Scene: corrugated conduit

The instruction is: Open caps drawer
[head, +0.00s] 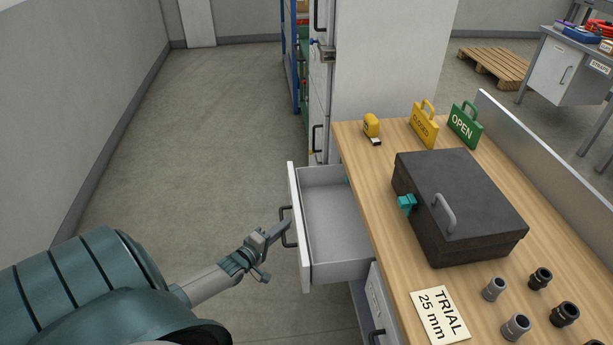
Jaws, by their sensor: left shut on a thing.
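The drawer (334,240) stands pulled out from the left side of the wooden workbench. Its white front (299,232) faces left, and its grey inside looks empty. A dark bar handle (287,227) is on the front. My left gripper (281,230) is at the handle and shut on it. The fingertips partly cover the handle. I see no label on this drawer from here. My right gripper is not in view.
A dark case (458,198) with a teal latch lies on the workbench (384,236). Several grey and black fittings (516,326) and a "TRIAL 25 mm" card (440,314) are near the front. Another drawer (377,300) is below. Floor left of the bench is clear.

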